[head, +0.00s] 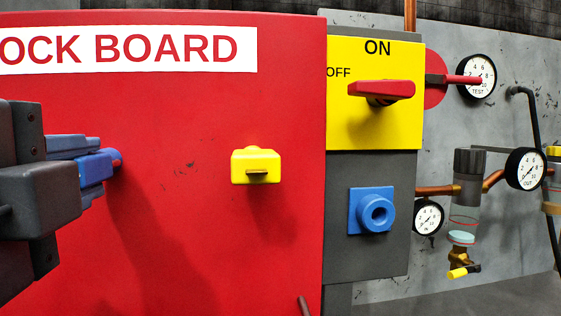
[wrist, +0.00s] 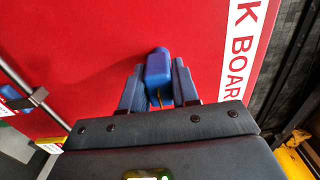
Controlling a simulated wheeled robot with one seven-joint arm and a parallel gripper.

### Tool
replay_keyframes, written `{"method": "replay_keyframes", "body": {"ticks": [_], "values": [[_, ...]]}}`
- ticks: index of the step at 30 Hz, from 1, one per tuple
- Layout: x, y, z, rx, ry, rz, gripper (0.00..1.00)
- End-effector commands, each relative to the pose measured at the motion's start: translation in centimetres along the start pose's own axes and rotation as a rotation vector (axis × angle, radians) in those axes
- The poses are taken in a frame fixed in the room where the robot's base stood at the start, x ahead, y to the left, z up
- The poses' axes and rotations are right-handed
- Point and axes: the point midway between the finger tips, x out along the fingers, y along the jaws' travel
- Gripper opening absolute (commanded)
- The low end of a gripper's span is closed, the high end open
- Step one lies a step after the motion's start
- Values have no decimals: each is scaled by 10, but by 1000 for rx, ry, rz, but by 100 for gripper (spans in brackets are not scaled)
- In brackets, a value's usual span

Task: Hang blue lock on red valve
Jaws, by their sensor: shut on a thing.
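The blue lock (head: 92,168) is between the fingers of my gripper (head: 88,166), at the left of the head view. It also shows in the wrist view (wrist: 158,68), held between both fingertips in front of the red board. A small red tip shows at its far end, by the board; whether the lock hangs on it I cannot tell. A red handle with a round red disc (head: 436,79) sits on the pipes at the upper right, well away from my gripper. A second red handle (head: 381,90) is on the yellow ON/OFF panel. Which is the valve is unclear.
The red lock board (head: 230,220) fills the left, with a yellow lock (head: 256,166) sticking out from it. A blue round fitting (head: 373,211) is on the grey box below the switch. Gauges (head: 477,77) and copper pipes crowd the right.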

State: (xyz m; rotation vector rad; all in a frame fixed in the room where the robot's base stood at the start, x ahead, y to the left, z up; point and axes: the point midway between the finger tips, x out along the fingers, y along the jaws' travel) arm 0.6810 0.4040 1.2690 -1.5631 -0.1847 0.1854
Motion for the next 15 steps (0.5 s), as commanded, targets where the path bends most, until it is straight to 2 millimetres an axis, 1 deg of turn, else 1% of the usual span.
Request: {"method": "replay_keyframes", "body": {"ticks": [15], "values": [[-18, 0, 0, 1, 0, -2, 0]]}}
